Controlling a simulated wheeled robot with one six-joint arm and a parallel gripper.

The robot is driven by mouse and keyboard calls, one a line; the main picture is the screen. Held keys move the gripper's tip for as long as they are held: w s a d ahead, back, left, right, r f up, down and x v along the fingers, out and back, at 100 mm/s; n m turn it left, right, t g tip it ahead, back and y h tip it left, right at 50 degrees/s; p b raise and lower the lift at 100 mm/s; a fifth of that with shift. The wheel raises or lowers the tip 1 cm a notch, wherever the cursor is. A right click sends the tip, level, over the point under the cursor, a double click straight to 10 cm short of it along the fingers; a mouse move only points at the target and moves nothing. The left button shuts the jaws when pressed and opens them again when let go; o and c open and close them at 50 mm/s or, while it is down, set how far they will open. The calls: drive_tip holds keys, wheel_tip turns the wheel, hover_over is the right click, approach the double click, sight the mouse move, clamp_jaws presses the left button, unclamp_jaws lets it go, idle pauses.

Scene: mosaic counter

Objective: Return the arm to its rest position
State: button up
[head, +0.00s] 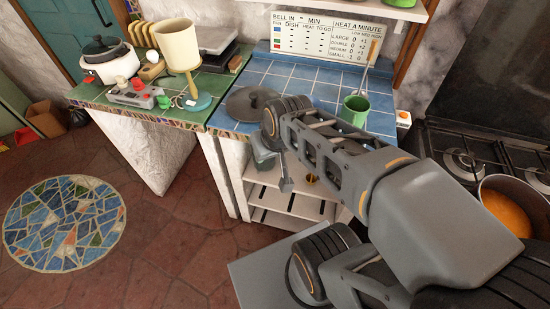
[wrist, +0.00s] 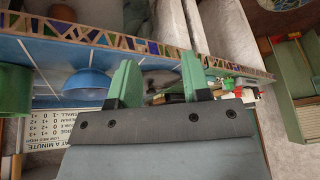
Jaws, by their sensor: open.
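My arm reaches out over the front edge of the blue-tiled counter (head: 300,78) in the head view. My gripper (wrist: 158,78) shows in the wrist view with two green fingers spread apart and nothing between them. In the head view the gripper end (head: 275,170) hangs in front of the white shelf unit, partly hidden by my own arm. In the wrist view the mosaic counter edge (wrist: 120,38) runs behind the fingers. I cannot tell the exact gap to it.
A dark pan lid (head: 246,104) and a green cup (head: 355,110) stand on the counter near my arm. A blue bowl (wrist: 88,86) shows in the wrist view. The stove (head: 480,150) with an orange-filled pot (head: 507,213) is at right. Open floor (head: 130,240) lies at left.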

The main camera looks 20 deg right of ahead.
drive_tip(key=s, duration=0.1)
drive_tip(key=s+g, duration=0.1)
drive_tip(key=shift+s+d+f+h, duration=0.25)
drive_tip(key=shift+s+f+h, duration=0.05)
drive_tip(key=shift+f, duration=0.05)
wheel_tip(320, 180, up, 3)
drive_tip(key=shift+f+p, duration=0.1)
drive_tip(key=shift+p, duration=1.1)
